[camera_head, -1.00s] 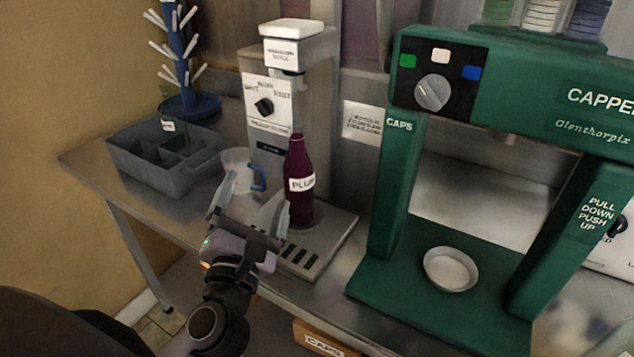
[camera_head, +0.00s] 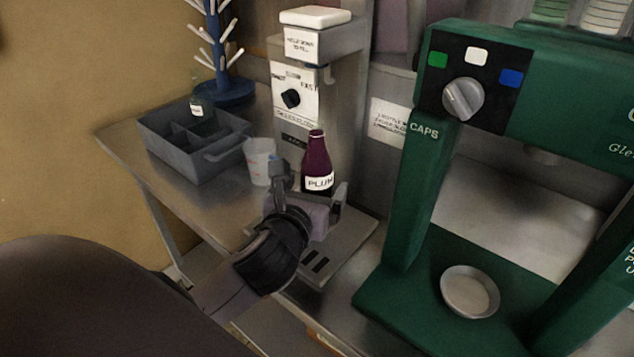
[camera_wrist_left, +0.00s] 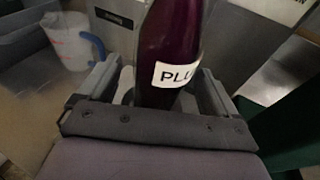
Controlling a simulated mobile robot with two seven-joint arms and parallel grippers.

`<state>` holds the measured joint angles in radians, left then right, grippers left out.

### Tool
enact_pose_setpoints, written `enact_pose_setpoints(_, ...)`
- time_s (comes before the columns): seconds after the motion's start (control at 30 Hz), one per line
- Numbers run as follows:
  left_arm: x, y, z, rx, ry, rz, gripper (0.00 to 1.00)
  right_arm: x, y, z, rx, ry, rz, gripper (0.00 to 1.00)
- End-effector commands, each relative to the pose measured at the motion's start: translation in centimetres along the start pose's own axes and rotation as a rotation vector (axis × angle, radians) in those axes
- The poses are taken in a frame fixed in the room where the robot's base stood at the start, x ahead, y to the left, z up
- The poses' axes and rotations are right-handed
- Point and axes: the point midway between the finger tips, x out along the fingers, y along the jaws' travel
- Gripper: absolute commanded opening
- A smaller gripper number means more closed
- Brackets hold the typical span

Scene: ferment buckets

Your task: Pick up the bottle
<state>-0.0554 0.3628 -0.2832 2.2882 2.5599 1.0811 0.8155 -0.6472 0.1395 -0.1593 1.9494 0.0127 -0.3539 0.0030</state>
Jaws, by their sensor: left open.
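The bottle (camera_head: 317,165) is dark purple with a white label reading "PLUM". It stands upright on the slotted tray of the filling machine, under its spout. My left gripper (camera_head: 309,191) is in front of the bottle, with a finger to each side of it. In the left wrist view the bottle (camera_wrist_left: 172,45) rises between the two open fingers of my left gripper (camera_wrist_left: 160,92). I cannot tell whether either finger touches it. The bottle's base is hidden behind the gripper. My right gripper is not in view.
The filling machine (camera_head: 296,100) stands behind the bottle. A measuring jug (camera_head: 260,165) is left of it, close to my left gripper. A grey divided crate (camera_head: 172,150) and a blue drying rack (camera_head: 222,92) are farther left. The green capper (camera_head: 400,200) stands on the right.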

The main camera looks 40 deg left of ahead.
Motion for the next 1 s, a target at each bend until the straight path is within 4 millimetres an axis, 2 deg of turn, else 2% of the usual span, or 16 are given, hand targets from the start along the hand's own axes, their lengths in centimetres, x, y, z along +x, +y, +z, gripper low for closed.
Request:
enact_pose_setpoints(0.2,2.8,-0.1,0.3,0.002,-0.002,0.000,0.92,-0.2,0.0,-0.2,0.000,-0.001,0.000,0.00)
enact_pose_setpoints(0.53,3.4,-0.1,0.2,0.001,-0.002,-0.002,0.92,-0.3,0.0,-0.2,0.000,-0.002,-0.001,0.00)
enact_pose_setpoints(0.57,3.4,-0.1,0.2,0.001,-0.002,-0.002,0.89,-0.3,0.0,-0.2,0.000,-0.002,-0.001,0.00)
enact_pose_setpoints(0.6,3.4,-0.1,0.2,0.001,-0.001,-0.002,0.76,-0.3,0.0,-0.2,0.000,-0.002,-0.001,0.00)
enact_pose_setpoints(0.83,3.4,-0.1,0.2,0.001,-0.001,-0.001,0.01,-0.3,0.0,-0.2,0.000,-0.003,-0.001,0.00)
enact_pose_setpoints(1.0,3.3,-0.1,0.5,0.001,-0.007,-0.002,0.00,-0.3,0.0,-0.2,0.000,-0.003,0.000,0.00)
